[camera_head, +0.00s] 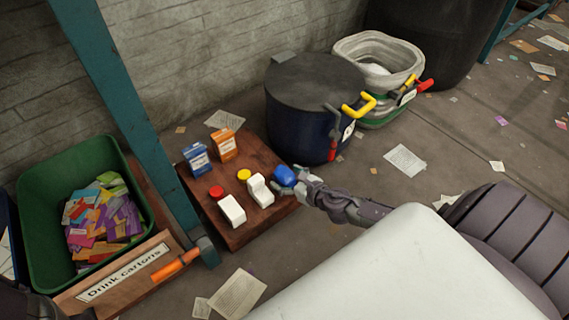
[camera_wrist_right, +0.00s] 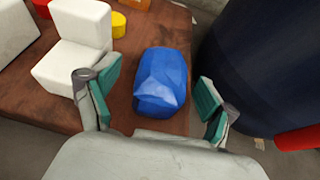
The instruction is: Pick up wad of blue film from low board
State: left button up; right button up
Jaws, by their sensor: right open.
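The wad of blue film (camera_head: 285,175) lies at the right end of the low brown board (camera_head: 247,227). In the right wrist view the wad (camera_wrist_right: 162,82) sits on the board (camera_wrist_right: 118,103), roughly midway between the fingers and a little ahead of them. My right gripper (camera_head: 294,184) reaches in from the right in the head view. It is open in the right wrist view (camera_wrist_right: 152,97), with one teal-padded finger on each side of the wad and visible gaps on both sides. My left gripper does not show.
White blocks (camera_head: 259,190), a red cap (camera_head: 216,192), a yellow cap (camera_head: 243,174), a blue carton (camera_head: 197,159) and an orange carton (camera_head: 223,145) share the board. A dark blue bin (camera_head: 300,125) stands close behind the wad. A green crate (camera_head: 32,235) stands left.

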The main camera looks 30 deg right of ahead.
aim_at(280, 173)
jog(key=b+x, duration=0.1)
jog(key=x, duration=0.2)
jog(key=shift+d+f, duration=0.1)
jog(key=shift+d, duration=0.05)
jog(key=shift+w+f+b, duration=0.1)
jog(key=shift+w+b, duration=0.2)
jog(key=shift+w, duration=0.25)
jog(key=c, duration=0.9)
